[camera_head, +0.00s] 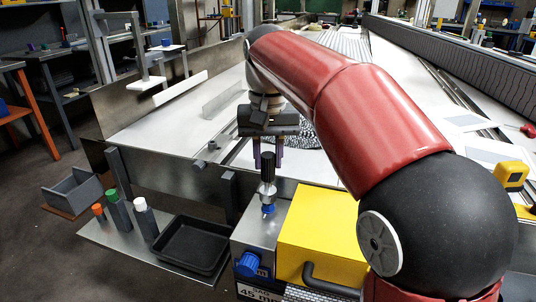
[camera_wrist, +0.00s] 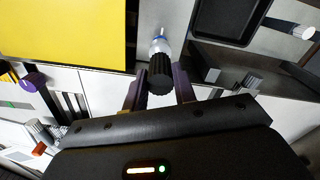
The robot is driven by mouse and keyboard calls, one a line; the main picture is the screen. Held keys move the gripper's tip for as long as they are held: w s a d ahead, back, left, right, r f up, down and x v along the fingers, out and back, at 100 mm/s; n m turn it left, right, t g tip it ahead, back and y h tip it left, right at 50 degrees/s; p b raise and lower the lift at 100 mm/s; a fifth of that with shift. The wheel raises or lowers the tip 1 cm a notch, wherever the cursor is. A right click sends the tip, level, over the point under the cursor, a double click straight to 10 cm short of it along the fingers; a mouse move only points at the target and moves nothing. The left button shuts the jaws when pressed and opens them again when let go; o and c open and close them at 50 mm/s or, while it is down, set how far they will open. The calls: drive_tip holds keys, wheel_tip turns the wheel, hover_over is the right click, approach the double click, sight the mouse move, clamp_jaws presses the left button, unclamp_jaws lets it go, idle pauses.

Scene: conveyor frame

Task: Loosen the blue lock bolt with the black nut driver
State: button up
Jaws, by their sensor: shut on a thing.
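The black nut driver (camera_head: 268,168) stands upright above the grey top of the box. Its dark ribbed handle also shows in the wrist view (camera_wrist: 161,74). My gripper (camera_head: 268,156), with purple fingers, is shut on the handle, one finger on each side. A pale metal shaft runs down from the handle to the blue lock bolt (camera_head: 268,210) on the box top. Blue also shows at the shaft's far end in the wrist view (camera_wrist: 158,39). Whether the driver's socket is fully seated on the bolt cannot be told.
A yellow block (camera_head: 322,235) with a dark handle stands close on the right. A blue knob (camera_head: 249,264) sticks out of the box front. On the left are a black tray (camera_head: 188,248) and bottles with orange, green and white caps. A grey bin (camera_head: 74,188) lies farther left.

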drive_tip(key=shift+f, duration=0.25)
drive_tip(key=shift+f+b, duration=0.55)
drive_tip(key=shift+f, duration=0.4)
drive_tip(key=shift+f, duration=0.1)
drive_tip(key=n, duration=0.4)
drive_tip(key=shift+d+n, duration=0.1)
drive_tip(key=shift+n, duration=0.3)
drive_tip(key=n, duration=0.5)
wheel_tip(320, 180, up, 3)
drive_tip(key=p, duration=0.3)
drive_tip(key=shift+f, duration=0.15)
drive_tip(key=shift+r, duration=1.25)
